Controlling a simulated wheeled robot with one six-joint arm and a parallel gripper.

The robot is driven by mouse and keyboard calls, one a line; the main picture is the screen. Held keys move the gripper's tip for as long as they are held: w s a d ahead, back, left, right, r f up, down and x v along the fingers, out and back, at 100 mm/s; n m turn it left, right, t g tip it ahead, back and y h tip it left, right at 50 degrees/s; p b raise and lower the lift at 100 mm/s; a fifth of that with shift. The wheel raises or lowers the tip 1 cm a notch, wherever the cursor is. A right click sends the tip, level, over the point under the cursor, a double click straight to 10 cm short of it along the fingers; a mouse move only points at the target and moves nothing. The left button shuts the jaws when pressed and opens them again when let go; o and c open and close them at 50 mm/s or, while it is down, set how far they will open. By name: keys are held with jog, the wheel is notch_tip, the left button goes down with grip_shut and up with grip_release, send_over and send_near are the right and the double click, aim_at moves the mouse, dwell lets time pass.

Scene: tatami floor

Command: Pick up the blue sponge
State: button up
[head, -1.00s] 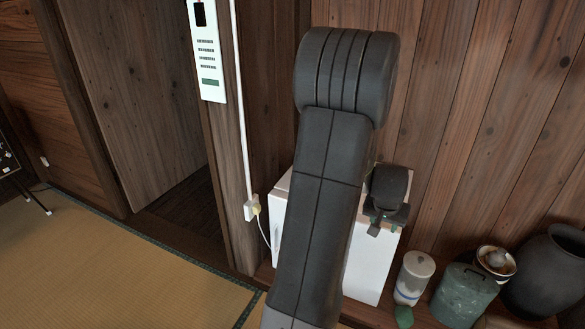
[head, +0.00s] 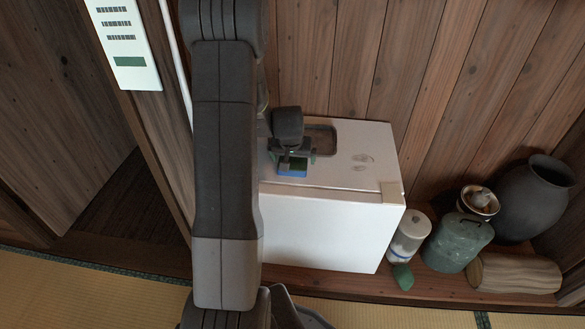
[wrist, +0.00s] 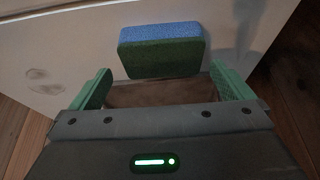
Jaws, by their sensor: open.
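The blue sponge (wrist: 160,35) has a blue layer and a dark green layer, and lies on top of the white cabinet (head: 330,230). In the head view the sponge (head: 292,168) shows just below my gripper (head: 293,158). In the wrist view my gripper (wrist: 162,90) is open, with a green finger on each side. The sponge is ahead of the fingers and roughly centred between them. My arm hides the left part of the cabinet in the head view.
A dark tray (head: 322,139) is set on the cabinet top behind the sponge. A plank wall stands behind.

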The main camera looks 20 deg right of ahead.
aim_at(293, 162)
jog(key=b+x, duration=0.1)
jog(key=x, duration=0.3)
jog(key=shift+a+f, duration=0.15)
jog(key=shift+c, duration=0.4)
jog(key=c, duration=0.8)
notch_tip(293, 162, up, 10)
jog(key=p, duration=0.3)
